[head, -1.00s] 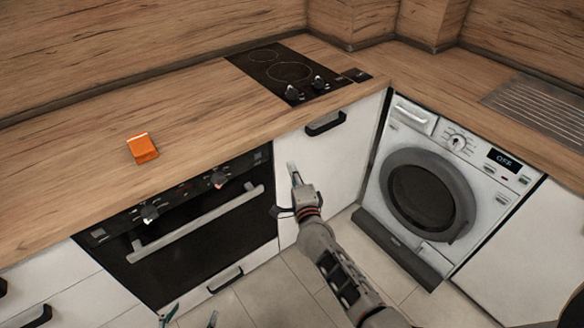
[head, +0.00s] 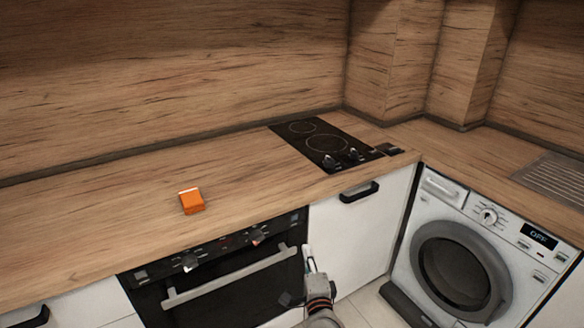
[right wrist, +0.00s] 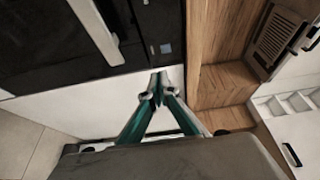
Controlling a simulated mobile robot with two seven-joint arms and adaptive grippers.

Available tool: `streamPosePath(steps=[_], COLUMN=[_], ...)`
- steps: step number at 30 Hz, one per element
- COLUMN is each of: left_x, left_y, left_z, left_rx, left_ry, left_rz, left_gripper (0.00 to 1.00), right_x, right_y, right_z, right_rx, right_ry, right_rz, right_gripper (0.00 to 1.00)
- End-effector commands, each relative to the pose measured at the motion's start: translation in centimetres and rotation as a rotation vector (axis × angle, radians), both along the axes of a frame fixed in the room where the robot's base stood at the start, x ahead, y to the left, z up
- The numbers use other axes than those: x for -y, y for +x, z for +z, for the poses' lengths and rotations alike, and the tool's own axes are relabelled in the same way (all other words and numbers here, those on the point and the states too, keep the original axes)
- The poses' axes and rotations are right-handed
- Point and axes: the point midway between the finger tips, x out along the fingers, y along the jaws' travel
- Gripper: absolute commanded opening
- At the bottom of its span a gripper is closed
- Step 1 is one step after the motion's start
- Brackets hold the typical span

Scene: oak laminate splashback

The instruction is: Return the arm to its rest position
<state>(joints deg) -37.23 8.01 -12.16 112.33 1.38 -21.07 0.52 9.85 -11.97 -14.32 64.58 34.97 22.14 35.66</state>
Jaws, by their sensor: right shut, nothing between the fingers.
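My right gripper (head: 310,262) is in front of the oven's right edge and the white cabinet door, below the counter edge. In the right wrist view its two green fingers (right wrist: 158,80) meet at the tips with nothing between them. The right arm comes up from the bottom of the head view. My left gripper does not show in the current views.
An orange box (head: 192,201) lies on the wooden counter (head: 100,225). A black oven (head: 225,285) with a bar handle is below it. A black cooktop (head: 325,146) is set in the counter. A washing machine (head: 455,270) stands at the right.

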Motion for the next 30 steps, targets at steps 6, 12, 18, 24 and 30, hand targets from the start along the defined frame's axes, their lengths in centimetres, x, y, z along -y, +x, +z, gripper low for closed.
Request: streamPosePath(steps=[6,12,18,24,30], left_x=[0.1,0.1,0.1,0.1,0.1], left_y=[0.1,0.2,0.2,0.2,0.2], left_z=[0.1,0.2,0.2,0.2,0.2], left_rx=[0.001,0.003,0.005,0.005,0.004], left_ry=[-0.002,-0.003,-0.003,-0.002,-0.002], left_rz=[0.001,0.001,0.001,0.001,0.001], left_gripper=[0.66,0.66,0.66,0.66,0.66], right_x=[2.1,5.3,9.0,11.4,11.9], right_y=[-5.7,-16.0,-26.2,-32.0,-33.0], right_z=[-4.0,-8.9,-11.5,-11.8,-11.7], right_rx=[-0.042,-0.106,-0.159,-0.178,-0.182], right_ry=[-0.304,-0.847,-1.353,-1.646,-1.707], right_rz=[0.082,0.258,0.463,0.599,0.627], right_gripper=[0.00,0.00,0.00,0.00,0.00])
